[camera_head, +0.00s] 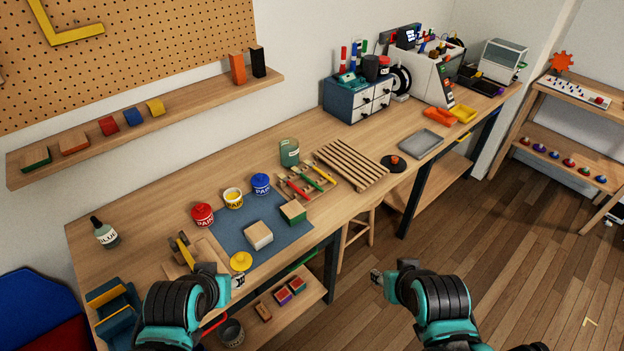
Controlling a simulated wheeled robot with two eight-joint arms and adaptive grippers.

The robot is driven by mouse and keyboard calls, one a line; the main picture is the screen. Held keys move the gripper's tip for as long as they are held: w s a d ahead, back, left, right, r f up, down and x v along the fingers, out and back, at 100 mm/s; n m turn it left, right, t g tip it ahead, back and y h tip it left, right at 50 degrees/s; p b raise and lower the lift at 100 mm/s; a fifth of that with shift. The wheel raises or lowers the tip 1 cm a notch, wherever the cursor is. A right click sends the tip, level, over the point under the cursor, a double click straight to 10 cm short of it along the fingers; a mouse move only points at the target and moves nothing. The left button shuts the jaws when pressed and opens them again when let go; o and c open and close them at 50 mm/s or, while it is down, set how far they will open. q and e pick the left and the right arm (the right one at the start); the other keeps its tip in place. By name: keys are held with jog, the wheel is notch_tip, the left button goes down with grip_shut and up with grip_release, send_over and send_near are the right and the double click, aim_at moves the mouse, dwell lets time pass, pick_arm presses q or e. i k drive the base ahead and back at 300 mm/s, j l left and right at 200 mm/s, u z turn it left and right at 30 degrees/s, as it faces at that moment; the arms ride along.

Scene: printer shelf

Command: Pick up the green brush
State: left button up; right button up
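The green brush (308,179) lies on a small wooden rack (284,187) on the workbench. It lies between a red brush (298,190) and a yellow brush (323,172). My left gripper (239,281) is at the front edge of the bench, nearer to me and left of the rack, well apart from the brush. My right gripper (376,277) is over the floor in front of the bench, right of and nearer than the rack. Both grippers are small in view, and their finger opening is unclear. No brush is at either gripper.
A blue mat (236,238) with wooden blocks lies left of the rack. Red (202,214), yellow (233,199) and blue (261,184) paint cans stand behind it. A green jar (289,153) stands behind the rack, and a slatted wooden pallet (351,164) lies right of it.

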aim_at(296, 170)
jog(key=i+l+u, duration=0.15)
jog(key=u, duration=0.25)
jog(key=i+l+u, duration=0.2)
jog(key=u, duration=0.15)
jog(key=i+l+u, duration=0.15)
jog(key=u, duration=0.25)
jog(key=i+l+u, duration=0.1)
jog(key=l+u, duration=0.25)
